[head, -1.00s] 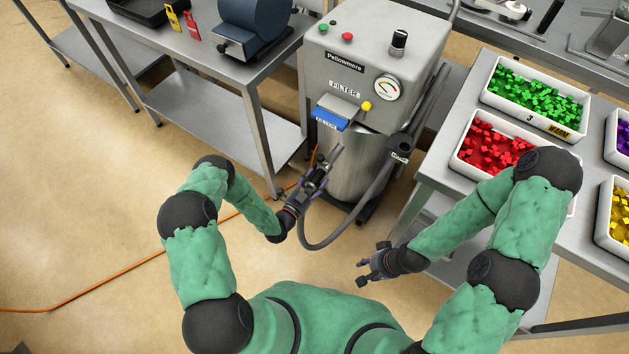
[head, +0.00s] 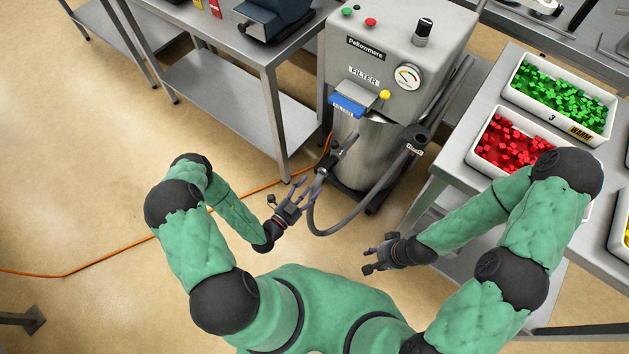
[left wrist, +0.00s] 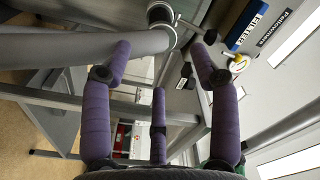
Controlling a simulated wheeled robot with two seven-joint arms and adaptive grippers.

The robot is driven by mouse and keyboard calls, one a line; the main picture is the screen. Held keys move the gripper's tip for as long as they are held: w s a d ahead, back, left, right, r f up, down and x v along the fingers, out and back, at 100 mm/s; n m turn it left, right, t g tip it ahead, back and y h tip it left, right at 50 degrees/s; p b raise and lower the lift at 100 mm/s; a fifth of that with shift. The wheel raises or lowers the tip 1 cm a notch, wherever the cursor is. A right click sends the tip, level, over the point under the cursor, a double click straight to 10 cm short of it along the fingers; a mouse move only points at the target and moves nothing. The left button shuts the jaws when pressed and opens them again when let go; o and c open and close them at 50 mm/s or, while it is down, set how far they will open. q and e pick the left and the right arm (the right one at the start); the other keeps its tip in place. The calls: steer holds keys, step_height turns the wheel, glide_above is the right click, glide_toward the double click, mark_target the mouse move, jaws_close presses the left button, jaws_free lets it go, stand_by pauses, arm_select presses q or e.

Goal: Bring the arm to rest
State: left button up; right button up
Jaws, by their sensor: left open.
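My left gripper (head: 290,196) is open and empty in the head view, left of the grey machine's hose end. Its purple fingers (left wrist: 160,105) are spread apart in the left wrist view, with nothing between them. The hose nozzle (head: 340,154) stands just up and right of the gripper, apart from it as far as I can see. A grey tube (left wrist: 80,45) crosses the upper left of the left wrist view. My right gripper (head: 375,258) hangs near my body, left of the tray table, with its fingers apart and empty.
The grey filter machine (head: 392,65) stands ahead, its hose (head: 352,222) looping down in front. A steel table (head: 272,58) is at the upper left. A table at right holds trays of green (head: 556,92) and red cubes (head: 510,142). An orange cord (head: 110,254) crosses the floor.

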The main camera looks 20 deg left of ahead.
arm_select(q)
steer(key=shift+s+a, duration=0.1)
steer(key=shift+s, duration=0.3)
stand_by(0.3)
steer(key=s+d+r+m+g+h, duration=0.1)
steer(key=s+d+m+g+h, duration=0.35)
steer(key=d+m, duration=0.3)
steer(key=s+d+r+m+g+h, duration=0.1)
steer(key=s+d+m+g+h, duration=0.3)
steer(key=d+m+g, duration=0.3)
steer(key=s+f+m+g+y, duration=0.1)
steer(key=s+m+g+y, duration=0.3)
steer(key=s+m+g, duration=1.2)
steer(key=w+a+f+m+t+y+p, duration=0.1)
steer(key=w+a+m+t+y, duration=0.2)
steer(key=m, duration=0.7)
steer(key=w+a+f+m+t+y, duration=0.1)
steer(key=a+m+t+y, duration=0.35)
steer(key=m, duration=0.45)
steer(key=w+r+m+t, duration=0.2)
steer(key=w+m+t, duration=0.1)
steer(key=w+m, duration=0.2)
steer(key=shift+w+d+r+m, duration=0.25)
steer(key=shift+d+m, duration=0.2)
steer(key=shift+m, duration=0.6)
